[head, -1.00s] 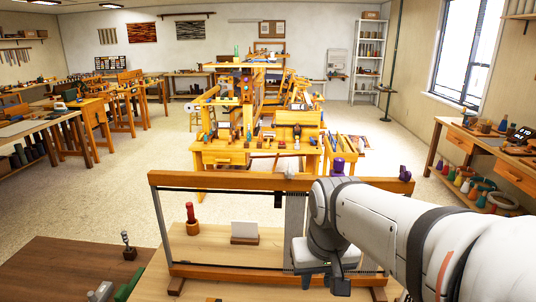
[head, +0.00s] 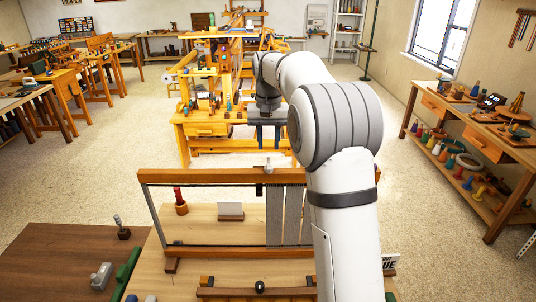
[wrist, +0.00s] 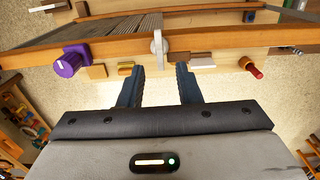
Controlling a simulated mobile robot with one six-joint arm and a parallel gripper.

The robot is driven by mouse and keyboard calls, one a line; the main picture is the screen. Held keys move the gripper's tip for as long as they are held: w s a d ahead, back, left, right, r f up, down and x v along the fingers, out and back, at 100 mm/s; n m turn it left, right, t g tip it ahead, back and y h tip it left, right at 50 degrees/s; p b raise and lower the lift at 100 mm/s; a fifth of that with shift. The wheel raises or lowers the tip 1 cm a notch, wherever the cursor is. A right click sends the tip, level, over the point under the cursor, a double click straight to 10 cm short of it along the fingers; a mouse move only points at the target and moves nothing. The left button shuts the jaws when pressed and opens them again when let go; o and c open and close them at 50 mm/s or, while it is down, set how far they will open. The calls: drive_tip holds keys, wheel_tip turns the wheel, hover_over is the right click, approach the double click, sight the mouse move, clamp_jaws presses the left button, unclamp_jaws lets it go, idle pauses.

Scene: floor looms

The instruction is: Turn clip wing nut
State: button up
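A pale wing-shaped nut (head: 268,164) stands on the top beam of the small wooden frame loom (head: 210,177). In the wrist view the pale nut (wrist: 158,45) is on the beam, just beyond and between my fingertips. My gripper (wrist: 160,72) is open and empty, its two dark fingers pointing at the beam. In the head view my gripper (head: 265,138) hangs behind the beam, apart from the nut. A purple knob (wrist: 70,61) is on the same beam, left in the wrist view; my arm hides it in the head view. I cannot tell which one is the clip's nut.
A red-handled tool (head: 180,201) and a pale block (head: 231,211) are on the loom's table. A large wooden loom (head: 215,120) stands behind. Side benches (head: 470,125) line the right wall. Open floor (head: 90,170) lies to the left.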

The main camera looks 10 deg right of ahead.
sight(268, 161)
drive_tip(key=shift+f+p, duration=0.6)
drive_tip(key=shift+f, duration=2.5)
drive_tip(key=shift+c, duration=0.2)
clamp_jaws()
drive_tip(key=shift+a, duration=0.1)
